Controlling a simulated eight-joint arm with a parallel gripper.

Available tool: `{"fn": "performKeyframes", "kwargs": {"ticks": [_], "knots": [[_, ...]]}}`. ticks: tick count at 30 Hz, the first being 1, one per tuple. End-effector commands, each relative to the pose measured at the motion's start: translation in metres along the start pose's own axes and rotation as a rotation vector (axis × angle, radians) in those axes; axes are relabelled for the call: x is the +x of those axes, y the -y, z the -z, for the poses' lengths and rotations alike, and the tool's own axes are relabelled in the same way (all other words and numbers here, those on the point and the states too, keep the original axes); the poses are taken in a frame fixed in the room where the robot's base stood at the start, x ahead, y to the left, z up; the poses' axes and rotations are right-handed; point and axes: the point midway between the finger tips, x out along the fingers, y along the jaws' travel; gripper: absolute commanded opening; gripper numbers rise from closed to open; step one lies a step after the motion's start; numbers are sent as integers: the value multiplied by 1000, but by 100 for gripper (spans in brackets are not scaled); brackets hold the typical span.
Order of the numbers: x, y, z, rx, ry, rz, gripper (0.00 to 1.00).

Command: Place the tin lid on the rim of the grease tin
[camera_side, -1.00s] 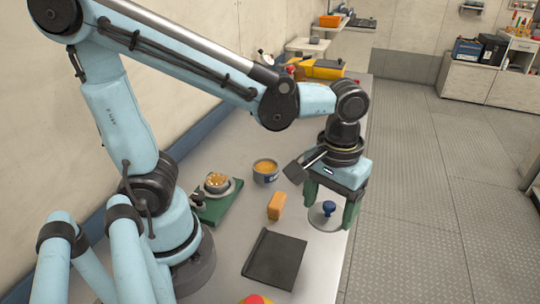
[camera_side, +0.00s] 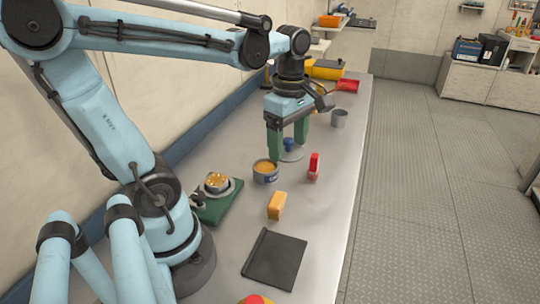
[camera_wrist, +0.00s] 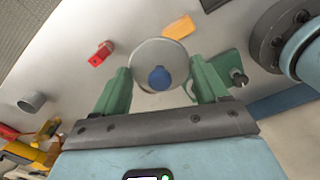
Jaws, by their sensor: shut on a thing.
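The tin lid (camera_side: 293,156) is a thin pale disc with a blue knob on top. My gripper (camera_side: 288,146) has green fingers and is shut on the lid, pointing down. In the wrist view the lid (camera_wrist: 152,52) lies between the fingertips of my gripper (camera_wrist: 162,84), with its blue knob facing the camera. The grease tin (camera_side: 265,178) is a short grey open tin with orange-yellow grease, standing upright on the bench. The lid is apart from it, beyond it and to its right in the side view. The tin is not visible in the wrist view.
A red item (camera_side: 314,168) stands close to the right of the lid. An orange block (camera_side: 277,206) and dark mat (camera_side: 275,260) lie nearer. A green base (camera_side: 222,207) carries a round part left of the tin. A grey cup (camera_side: 339,119) and yellow toolbox (camera_side: 324,70) stand farther back.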

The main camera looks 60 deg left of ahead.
Motion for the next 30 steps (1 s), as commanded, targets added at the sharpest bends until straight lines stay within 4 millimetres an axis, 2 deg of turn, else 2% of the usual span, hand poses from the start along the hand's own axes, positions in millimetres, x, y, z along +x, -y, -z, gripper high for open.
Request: {"fn": "performKeyframes", "kwargs": {"ticks": [15, 23, 30], "knots": [[58, -35, 92, -8, 0, 0, 44], [70, -40, 105, -2, 0, 0, 44], [96, -40, 104, -1, 0, 0, 44]]}}
